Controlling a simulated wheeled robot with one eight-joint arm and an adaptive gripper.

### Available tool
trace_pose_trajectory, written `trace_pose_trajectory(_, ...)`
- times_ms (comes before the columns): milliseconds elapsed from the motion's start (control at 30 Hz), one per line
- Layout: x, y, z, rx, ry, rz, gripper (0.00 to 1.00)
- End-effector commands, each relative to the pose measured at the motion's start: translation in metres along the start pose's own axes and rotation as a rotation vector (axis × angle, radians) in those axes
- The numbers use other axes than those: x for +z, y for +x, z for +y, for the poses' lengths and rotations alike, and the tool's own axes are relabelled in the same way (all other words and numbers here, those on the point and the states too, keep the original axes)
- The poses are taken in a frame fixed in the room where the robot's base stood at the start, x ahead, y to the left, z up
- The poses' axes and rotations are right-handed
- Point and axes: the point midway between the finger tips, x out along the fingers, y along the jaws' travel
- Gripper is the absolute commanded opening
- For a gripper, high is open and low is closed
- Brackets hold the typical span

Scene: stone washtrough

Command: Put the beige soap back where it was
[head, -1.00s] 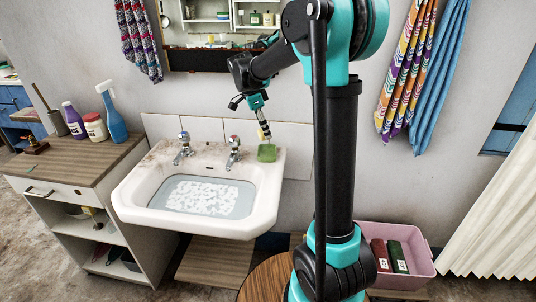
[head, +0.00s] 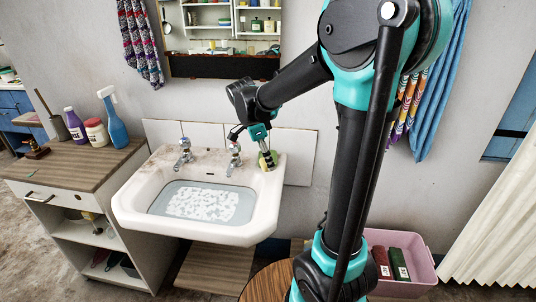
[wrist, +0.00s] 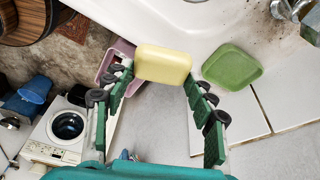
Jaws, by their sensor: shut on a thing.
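The beige soap (wrist: 163,64), a pale yellow block with rounded corners, sits between the fingertips of my gripper (wrist: 158,73) in the wrist view. My gripper is shut on it. In the head view my gripper (head: 266,154) is low at the back right corner of the white sink (head: 135,205), and the soap is hard to make out there. An empty green soap dish (wrist: 232,68) lies on the sink's rim, just right of the soap in the wrist view. The soap is beside the dish, not in it; its height above the rim is unclear.
Two taps (head: 234,158) stand on the sink's back edge, left of my gripper. The basin holds water with foam. A wooden-topped cabinet (head: 75,165) with bottles stands at left. A pink crate (head: 418,262) sits low at right. Wall tiles are close behind the sink.

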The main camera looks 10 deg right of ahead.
Motion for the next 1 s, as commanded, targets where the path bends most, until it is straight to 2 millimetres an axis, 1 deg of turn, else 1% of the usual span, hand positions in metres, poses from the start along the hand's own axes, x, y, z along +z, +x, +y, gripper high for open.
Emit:
trace_pose_trajectory(33, -0.004, 0.001, -0.013, 0.001, 0.002, 0.0, 0.0)
trace_pose_trajectory(300, -0.02, 0.006, -0.077, 0.0, 0.002, 0.0, 0.0)
trace_pose_trajectory(600, -0.035, 0.01, -0.139, 0.0, 0.0, 0.0, 0.0)
trace_pose_trajectory(633, -0.037, 0.011, -0.144, 0.0, 0.001, 0.0, 0.0)
trace_pose_trajectory(700, -0.031, 0.024, -0.14, 0.0, -0.001, 0.0, 0.0)
trace_pose_trajectory(800, -0.028, 0.035, -0.14, -0.001, -0.001, 0.0, 0.0)
trace_pose_trajectory(1000, -0.024, 0.046, -0.14, -0.001, -0.001, 0.0, 0.0)
